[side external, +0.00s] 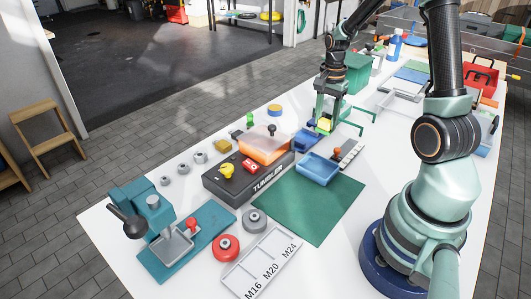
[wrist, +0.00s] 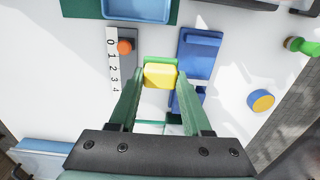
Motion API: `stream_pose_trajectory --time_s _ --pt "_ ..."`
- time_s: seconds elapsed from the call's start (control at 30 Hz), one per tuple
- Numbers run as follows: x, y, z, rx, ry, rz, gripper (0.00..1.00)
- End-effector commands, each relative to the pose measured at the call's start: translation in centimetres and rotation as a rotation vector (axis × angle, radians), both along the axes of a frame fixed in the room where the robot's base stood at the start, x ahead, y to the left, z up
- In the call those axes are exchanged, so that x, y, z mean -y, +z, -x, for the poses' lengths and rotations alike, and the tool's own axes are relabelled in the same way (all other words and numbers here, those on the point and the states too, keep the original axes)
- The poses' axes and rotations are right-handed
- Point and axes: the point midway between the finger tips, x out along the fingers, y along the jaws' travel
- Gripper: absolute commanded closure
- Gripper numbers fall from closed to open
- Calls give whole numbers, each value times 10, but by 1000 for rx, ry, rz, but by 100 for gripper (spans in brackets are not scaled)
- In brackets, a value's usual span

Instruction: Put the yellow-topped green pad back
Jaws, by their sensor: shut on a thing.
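The yellow-topped green pad (wrist: 160,77) is between my gripper's fingertips (wrist: 160,73) in the wrist view, yellow face up, with a green edge beyond it. In the side external view, the pad (side external: 323,125) shows as a small yellow patch at my gripper (side external: 324,115). My gripper is shut on the pad, low over the bench. A blue holder (wrist: 201,52) lies just right of the pad in the wrist view; it also shows in the side external view (side external: 305,139). Whether the pad touches the bench or the holder cannot be told.
A slide scale with an orange knob (wrist: 124,47) lies left of the pad. A blue tray (side external: 318,169) sits on a green mat (side external: 305,208). A blue-yellow disc (wrist: 261,101) and a green peg (wrist: 300,46) stand to the right. The tumbler box (side external: 250,178) is nearby.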

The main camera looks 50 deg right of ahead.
Motion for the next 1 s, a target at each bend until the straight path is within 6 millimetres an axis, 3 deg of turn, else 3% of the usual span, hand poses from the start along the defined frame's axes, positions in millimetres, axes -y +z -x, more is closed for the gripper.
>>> stream_pose_trajectory --time_s 0.1,0.53,1.0 --pt "-1 -21 1 -3 0 -2 100" --pt "0 -65 0 -2 0 -1 100" --pt "0 -73 0 0 0 0 100"
